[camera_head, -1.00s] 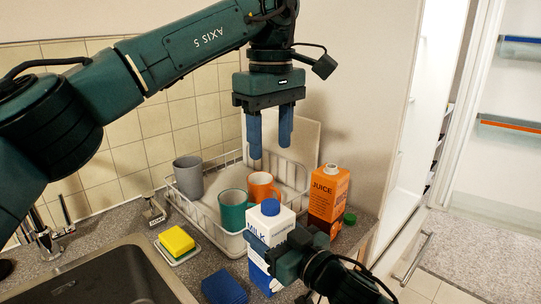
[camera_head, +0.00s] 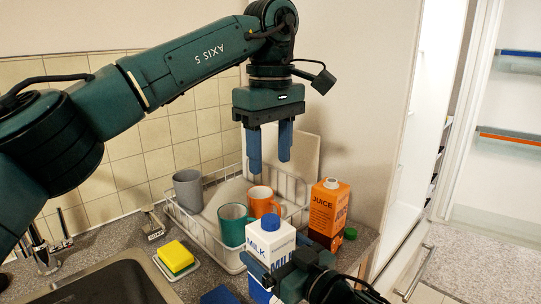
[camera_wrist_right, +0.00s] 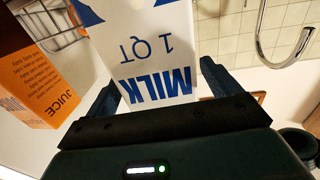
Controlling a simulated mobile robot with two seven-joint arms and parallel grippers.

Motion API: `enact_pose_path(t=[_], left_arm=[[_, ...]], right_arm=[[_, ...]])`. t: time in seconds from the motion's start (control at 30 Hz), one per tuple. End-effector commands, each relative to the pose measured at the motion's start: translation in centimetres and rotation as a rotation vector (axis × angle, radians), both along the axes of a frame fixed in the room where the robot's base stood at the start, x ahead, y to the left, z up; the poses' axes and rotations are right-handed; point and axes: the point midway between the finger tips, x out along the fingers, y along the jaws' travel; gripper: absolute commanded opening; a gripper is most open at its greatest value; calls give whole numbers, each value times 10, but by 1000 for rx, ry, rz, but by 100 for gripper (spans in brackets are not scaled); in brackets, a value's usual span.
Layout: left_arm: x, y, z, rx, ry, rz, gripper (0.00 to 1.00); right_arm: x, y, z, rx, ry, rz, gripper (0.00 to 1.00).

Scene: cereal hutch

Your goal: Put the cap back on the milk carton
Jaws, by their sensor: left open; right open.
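The milk carton (camera_head: 268,247) stands upright on the counter, with a blue cap (camera_head: 270,222) on its top. My right gripper (camera_head: 268,268) is open at the carton's front. In the right wrist view its fingers (camera_wrist_right: 160,88) lie at either side of the carton's MILK lettering (camera_wrist_right: 155,86); I cannot tell whether they touch it. My left gripper (camera_head: 270,166) is open and empty, high above the dish rack. A green cap (camera_head: 350,233) lies on the counter beside the orange juice carton (camera_head: 326,212), whose white spout (camera_head: 331,183) shows.
The dish rack (camera_head: 190,232) holds a grey mug (camera_head: 187,190), a teal mug (camera_head: 233,224) and an orange mug (camera_head: 262,201). A yellow sponge (camera_head: 177,256) lies by the sink (camera_head: 112,285). A blue cloth (camera_head: 220,295) lies at the front. A wall stands close behind the juice.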

Motion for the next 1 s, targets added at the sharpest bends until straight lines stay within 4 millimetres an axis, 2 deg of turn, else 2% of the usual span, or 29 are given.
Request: enact_pose_path(t=[0.3, 0.5, 0.7, 1.0], left_arm=[[0, 0, -12, 0, 0, 0, 49], [0, 0, -18, 0, 0, 0, 49], [0, 0, -20, 0, 0, 0, 49], [0, 0, -20, 0, 0, 0, 49]], right_arm=[[-53, -45, -3, -4, 2, 0, 89], [-80, -68, -3, -3, 3, -1, 89], [-91, -78, 0, 0, 0, 0, 89], [-92, -79, 1, 0, -1, 0, 89]])
